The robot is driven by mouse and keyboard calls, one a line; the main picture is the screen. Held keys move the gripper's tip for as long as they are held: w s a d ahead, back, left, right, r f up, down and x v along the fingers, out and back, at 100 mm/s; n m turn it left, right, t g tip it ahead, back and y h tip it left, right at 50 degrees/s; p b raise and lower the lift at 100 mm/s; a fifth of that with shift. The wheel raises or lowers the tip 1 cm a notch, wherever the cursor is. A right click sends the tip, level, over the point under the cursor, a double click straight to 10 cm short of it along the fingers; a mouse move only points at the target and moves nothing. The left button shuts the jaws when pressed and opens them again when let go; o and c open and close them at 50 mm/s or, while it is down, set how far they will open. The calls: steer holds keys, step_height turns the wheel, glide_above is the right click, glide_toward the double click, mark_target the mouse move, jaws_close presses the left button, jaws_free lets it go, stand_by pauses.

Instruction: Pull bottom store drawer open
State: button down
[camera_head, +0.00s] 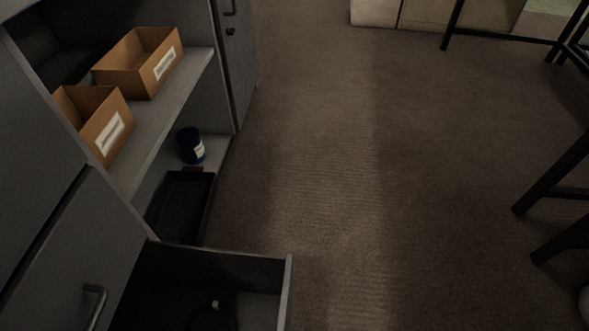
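A dark grey drawer (286,292) juts out from the grey cabinet at the bottom of the picture. It stands open, with its inside partly visible and its near part cut off by the lower picture edge. A small dark object (215,304) lies inside it, too dim to make out. A grey panel (65,250) with a bar handle (96,304) stands at the lower left, above and beside the open drawer. My gripper is not in view.
Two cardboard boxes (140,64) with white labels sit on the cabinet's upper shelf (160,120). Below are a blue cup (190,146) and a black tray (183,207). Brown carpet (350,180) is clear right of the drawer. Black furniture legs (555,170) stand far right.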

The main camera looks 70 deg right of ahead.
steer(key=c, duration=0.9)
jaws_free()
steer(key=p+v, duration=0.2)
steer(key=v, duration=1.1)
